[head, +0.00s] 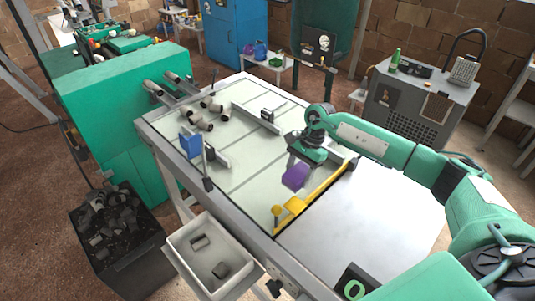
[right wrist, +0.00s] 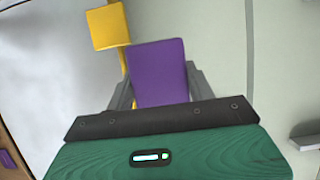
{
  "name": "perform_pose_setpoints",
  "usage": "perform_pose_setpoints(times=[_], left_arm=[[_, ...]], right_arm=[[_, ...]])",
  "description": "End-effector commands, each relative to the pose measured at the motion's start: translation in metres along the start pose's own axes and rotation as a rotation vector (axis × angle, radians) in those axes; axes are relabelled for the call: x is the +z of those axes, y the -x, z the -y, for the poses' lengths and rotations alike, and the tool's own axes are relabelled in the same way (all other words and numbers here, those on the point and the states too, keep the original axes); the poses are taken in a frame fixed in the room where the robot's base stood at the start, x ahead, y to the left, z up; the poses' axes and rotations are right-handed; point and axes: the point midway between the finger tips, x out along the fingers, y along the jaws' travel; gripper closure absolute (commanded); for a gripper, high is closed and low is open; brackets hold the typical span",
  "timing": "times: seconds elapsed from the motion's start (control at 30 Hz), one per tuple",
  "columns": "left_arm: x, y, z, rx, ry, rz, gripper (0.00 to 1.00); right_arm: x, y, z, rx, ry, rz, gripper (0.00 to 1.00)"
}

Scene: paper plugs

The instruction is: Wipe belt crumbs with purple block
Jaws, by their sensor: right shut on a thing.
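The purple block (head: 295,176) is held in my right gripper (head: 300,162) over the near right part of the pale green belt (head: 258,188). In the right wrist view the purple block (right wrist: 159,72) sits between the two grey fingers of my right gripper (right wrist: 160,85), which is shut on it. I cannot tell whether the block touches the belt. I make out no crumbs on the belt in either view. My left gripper is not in view.
A yellow bar (head: 322,192) with an upright knob crosses the belt close to the block. Several paper plugs (head: 207,114) lie at the belt's far left. A blue block (head: 190,145) stands at the left edge. A white bin (head: 210,243) hangs in front.

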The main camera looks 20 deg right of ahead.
Motion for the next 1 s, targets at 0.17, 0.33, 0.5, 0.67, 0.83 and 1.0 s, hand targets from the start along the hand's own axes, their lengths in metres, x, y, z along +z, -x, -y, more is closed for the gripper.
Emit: perform_pose_setpoints(times=[0.17,0.33,0.5,0.67,0.83,1.0], left_arm=[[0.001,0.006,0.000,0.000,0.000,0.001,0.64],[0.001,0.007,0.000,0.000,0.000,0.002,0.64],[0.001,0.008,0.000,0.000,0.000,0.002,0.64],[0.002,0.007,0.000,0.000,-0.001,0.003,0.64],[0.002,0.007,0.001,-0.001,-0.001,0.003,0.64],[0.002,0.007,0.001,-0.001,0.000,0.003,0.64]], right_arm=[[0.008,0.016,0.001,-0.005,-0.004,-0.001,0.67],[0.011,0.023,0.001,-0.004,-0.007,0.000,0.67],[0.012,0.024,0.001,-0.004,-0.009,0.000,0.67],[0.012,0.024,0.001,-0.005,-0.008,0.000,0.67],[0.012,0.024,0.002,-0.005,-0.008,0.000,0.67],[0.012,0.024,0.001,-0.005,-0.008,0.000,0.67]])
